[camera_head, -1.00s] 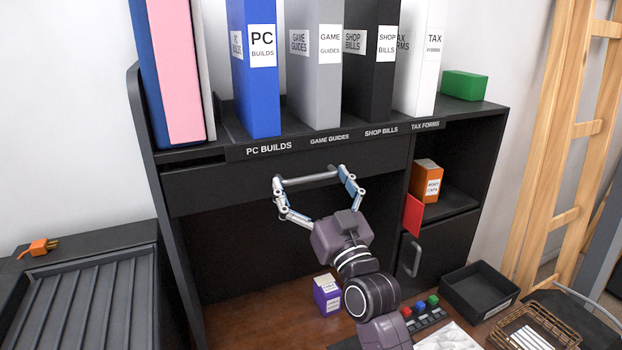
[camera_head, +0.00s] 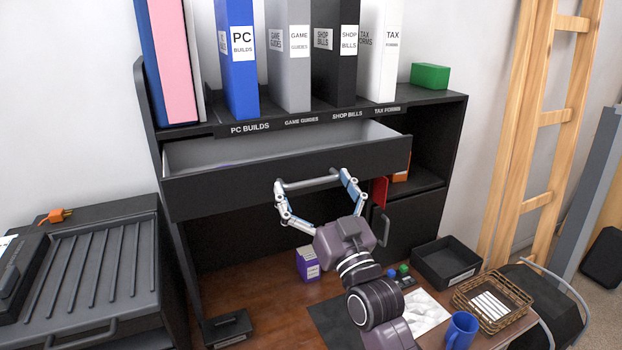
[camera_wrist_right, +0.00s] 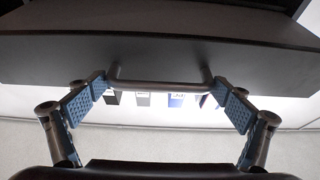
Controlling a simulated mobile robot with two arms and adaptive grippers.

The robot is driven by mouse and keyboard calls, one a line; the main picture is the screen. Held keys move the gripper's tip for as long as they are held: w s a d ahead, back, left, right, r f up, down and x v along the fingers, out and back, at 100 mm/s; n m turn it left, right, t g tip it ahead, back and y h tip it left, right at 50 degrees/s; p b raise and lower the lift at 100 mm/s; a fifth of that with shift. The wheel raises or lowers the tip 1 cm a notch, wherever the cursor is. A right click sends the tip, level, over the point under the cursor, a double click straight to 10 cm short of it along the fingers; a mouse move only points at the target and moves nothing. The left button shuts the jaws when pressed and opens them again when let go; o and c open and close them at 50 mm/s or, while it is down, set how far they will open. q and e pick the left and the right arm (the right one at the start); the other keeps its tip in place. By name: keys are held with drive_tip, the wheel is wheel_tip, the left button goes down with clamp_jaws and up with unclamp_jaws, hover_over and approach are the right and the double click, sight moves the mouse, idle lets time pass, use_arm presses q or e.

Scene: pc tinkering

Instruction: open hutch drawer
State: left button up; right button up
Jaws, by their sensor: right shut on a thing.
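The hutch drawer (camera_head: 240,184) is black and sits below the shelf of binders. It is pulled out, and its pale inside shows behind the front. Its grey bar handle (camera_head: 307,183) is on the front face. My right gripper (camera_head: 311,180) is at the handle, shut on it with a fingertip at each end. In the right wrist view, the blue finger pads (camera_wrist_right: 168,97) sit at both ends of the handle (camera_wrist_right: 160,84), under the drawer front (camera_wrist_right: 160,58). My left gripper is not in view.
Labelled binders (camera_head: 289,55) stand on the hutch shelf above the drawer. A wooden ladder (camera_head: 535,120) leans at the right.

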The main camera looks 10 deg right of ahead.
drive_tip(key=shift+s+d, duration=0.1)
drive_tip(key=shift+s, duration=0.2)
drive_tip(key=o, duration=1.3)
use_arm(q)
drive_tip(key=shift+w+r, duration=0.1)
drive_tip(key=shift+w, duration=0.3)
use_arm(e)
drive_tip(key=v, duration=1.2)
